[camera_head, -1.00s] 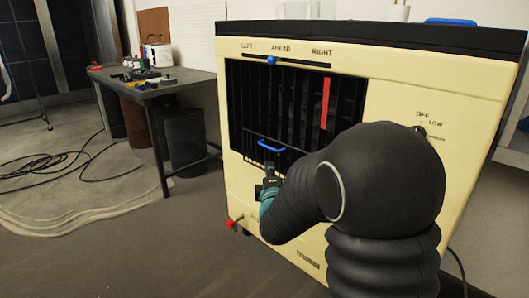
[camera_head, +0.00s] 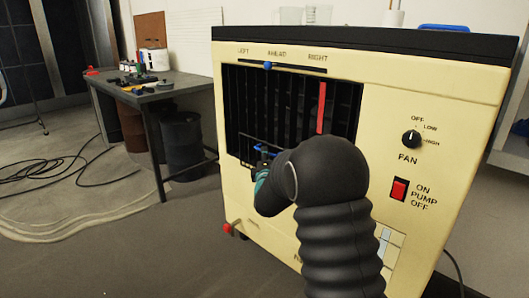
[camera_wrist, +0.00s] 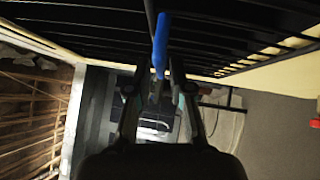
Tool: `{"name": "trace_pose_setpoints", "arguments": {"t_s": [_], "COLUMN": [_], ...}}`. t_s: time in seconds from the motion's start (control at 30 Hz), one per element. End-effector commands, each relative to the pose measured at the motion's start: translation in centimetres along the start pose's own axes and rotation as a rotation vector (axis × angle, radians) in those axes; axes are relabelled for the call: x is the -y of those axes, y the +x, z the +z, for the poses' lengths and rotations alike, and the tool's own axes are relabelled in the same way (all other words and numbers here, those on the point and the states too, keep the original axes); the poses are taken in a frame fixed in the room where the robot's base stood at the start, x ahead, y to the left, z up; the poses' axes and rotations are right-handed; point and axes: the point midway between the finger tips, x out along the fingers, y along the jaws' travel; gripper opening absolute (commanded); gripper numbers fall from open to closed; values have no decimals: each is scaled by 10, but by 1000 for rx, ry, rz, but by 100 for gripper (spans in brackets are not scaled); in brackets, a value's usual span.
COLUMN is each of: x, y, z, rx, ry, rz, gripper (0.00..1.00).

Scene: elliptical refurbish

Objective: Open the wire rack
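The wire rack's blue handle (camera_head: 265,149) shows at the lower left of the black louvred opening in the cream cooler. Thin dark wires (camera_head: 247,136) run beside it, partly lost against the louvres. My gripper (camera_head: 262,177) is at the handle, its fingers mostly hidden by my arm. The two fingers stand apart with gaps on both sides of the handle. Whether either finger touches it I cannot tell.
The cooler (camera_head: 385,90) carries a red pump switch (camera_head: 398,190) and a fan knob (camera_head: 411,139) at right, and a red tap (camera_head: 228,226) low at left. A workbench (camera_head: 150,92) with small items and drums stands left. The floor before it is open, with cables farther left.

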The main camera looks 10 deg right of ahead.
Motion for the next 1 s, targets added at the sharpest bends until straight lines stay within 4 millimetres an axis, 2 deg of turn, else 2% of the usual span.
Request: {"name": "trace_pose_setpoints", "arguments": {"t_s": [0.2,0.53,0.6,0.63,1.0], "x": [0,0,0,0,2], "y": [18,20,20,20,22], "z": [0,0,0,0,0], "rx": [-1,-1,-1,-1,2], "ry": [0,0,0,0,-7], "rz": [-1,0,0,0,5], "gripper": [21,21,3,0,0]}}
